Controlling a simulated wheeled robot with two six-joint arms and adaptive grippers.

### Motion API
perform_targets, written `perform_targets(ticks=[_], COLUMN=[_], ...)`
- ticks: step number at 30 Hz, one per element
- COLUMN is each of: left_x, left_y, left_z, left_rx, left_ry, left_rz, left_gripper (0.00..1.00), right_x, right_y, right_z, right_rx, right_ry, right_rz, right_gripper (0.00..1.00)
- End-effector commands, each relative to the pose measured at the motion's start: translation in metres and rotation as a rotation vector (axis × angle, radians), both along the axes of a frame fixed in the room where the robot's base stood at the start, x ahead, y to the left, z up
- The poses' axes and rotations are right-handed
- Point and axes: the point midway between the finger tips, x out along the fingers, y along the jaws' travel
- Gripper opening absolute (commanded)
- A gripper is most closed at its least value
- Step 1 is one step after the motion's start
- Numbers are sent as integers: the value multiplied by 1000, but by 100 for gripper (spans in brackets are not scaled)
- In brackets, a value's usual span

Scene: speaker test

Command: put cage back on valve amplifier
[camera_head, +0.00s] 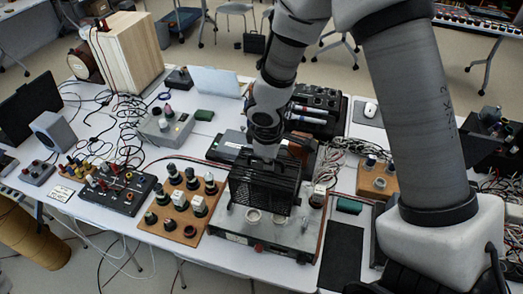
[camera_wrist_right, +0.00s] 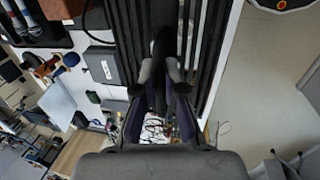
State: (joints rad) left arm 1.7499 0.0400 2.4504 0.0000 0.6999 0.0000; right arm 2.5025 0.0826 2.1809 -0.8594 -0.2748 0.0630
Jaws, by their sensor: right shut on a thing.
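The black slatted cage (camera_head: 263,190) hangs from my right gripper (camera_head: 265,150), which is shut on its top. In the right wrist view the two fingertips (camera_wrist_right: 159,72) close on a bar of the dark cage (camera_wrist_right: 205,60). The valve amplifier (camera_head: 262,234) is a silver-grey chassis near the front of the table. In the head view the cage overlaps its back part; I cannot tell whether they touch. Round pale pieces on the amplifier's top show in front of the cage. The cage hides the rest of the top. My left gripper is not in view.
A wooden board with several valves (camera_head: 183,207) stands close left of the amplifier. A dark mat (camera_head: 341,257) lies to its right, with a small green box (camera_head: 349,206) behind. A dark flat case (camera_head: 232,147) and a heap of cables (camera_head: 352,148) lie further back.

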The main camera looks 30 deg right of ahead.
Motion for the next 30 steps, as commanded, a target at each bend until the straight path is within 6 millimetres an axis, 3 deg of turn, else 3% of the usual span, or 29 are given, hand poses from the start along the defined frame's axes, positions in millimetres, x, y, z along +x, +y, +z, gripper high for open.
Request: perform_targets(ticks=[30], left_x=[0], left_y=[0], left_z=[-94], left_rx=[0], left_ry=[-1], left_rz=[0], left_gripper=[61], right_x=[0], right_y=[0], right_z=[-100], right_rx=[0], right_ry=[-1], right_rz=[0], right_gripper=[0])
